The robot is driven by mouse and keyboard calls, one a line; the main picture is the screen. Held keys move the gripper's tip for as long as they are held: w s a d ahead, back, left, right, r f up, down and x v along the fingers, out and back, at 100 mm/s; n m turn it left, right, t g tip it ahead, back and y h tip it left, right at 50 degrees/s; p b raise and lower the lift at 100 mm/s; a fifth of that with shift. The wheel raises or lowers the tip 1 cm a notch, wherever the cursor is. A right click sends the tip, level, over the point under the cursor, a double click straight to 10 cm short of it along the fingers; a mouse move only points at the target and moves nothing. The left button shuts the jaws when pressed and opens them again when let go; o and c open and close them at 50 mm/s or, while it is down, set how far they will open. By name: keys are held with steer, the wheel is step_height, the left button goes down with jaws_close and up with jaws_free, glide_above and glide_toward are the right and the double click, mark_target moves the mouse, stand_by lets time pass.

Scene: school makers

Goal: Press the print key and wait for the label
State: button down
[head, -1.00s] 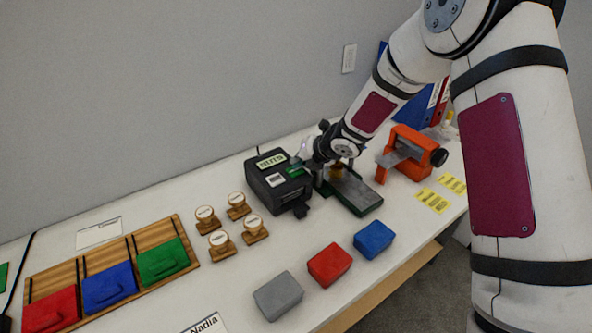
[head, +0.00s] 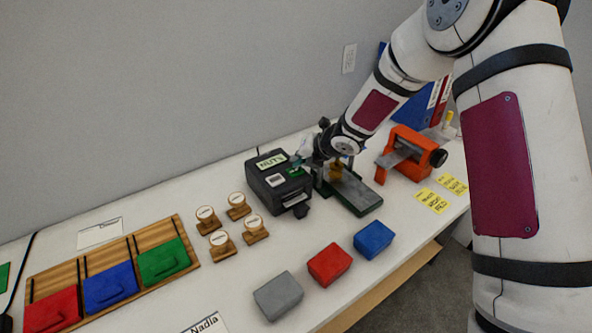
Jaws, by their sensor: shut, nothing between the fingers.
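The black label printer (head: 277,183) stands on the white table near the wall, with a label reading "NUTS" on its top and a small green key (head: 295,172) at its right side. My gripper (head: 298,161) is at the printer's upper right edge, just above or at the green key. It is shut and holds nothing. I cannot tell whether the fingertips touch the key. I cannot make out a fresh label there.
A green-based press (head: 358,194) stands close right of the printer, under my wrist. An orange device (head: 411,155) and yellow labels (head: 432,200) lie farther right. Several stamps (head: 220,243) stand left. Grey (head: 278,297), red (head: 330,264) and blue (head: 374,239) boxes sit in front.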

mark_target(298, 169)
step_height(298, 169, up, 6)
steer(key=p, duration=0.4)
stand_by(0.8)
